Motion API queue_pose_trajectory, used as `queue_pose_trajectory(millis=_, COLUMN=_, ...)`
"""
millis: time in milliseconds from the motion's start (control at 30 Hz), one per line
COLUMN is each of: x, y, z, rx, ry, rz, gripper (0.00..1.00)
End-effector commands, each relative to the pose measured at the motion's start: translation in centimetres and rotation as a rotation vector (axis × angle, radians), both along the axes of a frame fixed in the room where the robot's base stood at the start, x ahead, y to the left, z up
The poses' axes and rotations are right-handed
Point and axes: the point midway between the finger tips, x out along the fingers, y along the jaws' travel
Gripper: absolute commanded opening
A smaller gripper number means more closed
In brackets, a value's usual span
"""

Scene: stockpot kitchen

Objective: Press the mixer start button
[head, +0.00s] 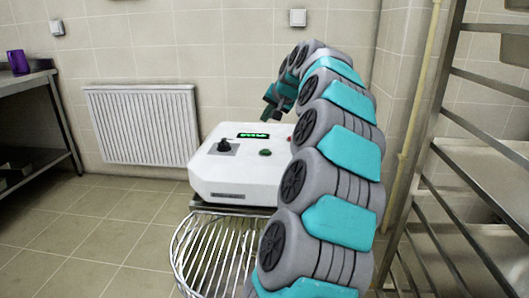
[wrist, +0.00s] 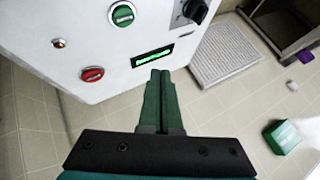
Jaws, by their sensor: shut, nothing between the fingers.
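The mixer's white control housing (head: 235,180) stands in the middle of the head view, and it fills the upper left of the wrist view (wrist: 75,35). Its face bears a green button (wrist: 123,14), also in the head view (head: 265,153), a red button (wrist: 92,74), a black knob (wrist: 194,10) and a lit green display (wrist: 153,58). My gripper (wrist: 161,74) is shut and empty. In the wrist view its tips overlap the housing edge just below the display, apart from the green button. In the head view my gripper (head: 267,112) is above the housing's far side.
A wire guard (head: 210,250) is below the housing. A white radiator (head: 145,125) is on the back wall. A metal rack (head: 470,190) stands close on the right of my arm. A table (head: 30,80) is at the left. A green box (wrist: 283,137) lies lower right in the wrist view.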

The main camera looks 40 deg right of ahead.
Motion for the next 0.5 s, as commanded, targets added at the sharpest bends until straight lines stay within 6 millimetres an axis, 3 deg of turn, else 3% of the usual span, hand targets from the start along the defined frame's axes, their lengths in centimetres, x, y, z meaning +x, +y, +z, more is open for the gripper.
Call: queue_pose_trajectory(millis=500, x=-0.1, y=0.1, z=-5.9, rx=0.002, ry=0.001, rz=0.000, gripper=0.00)
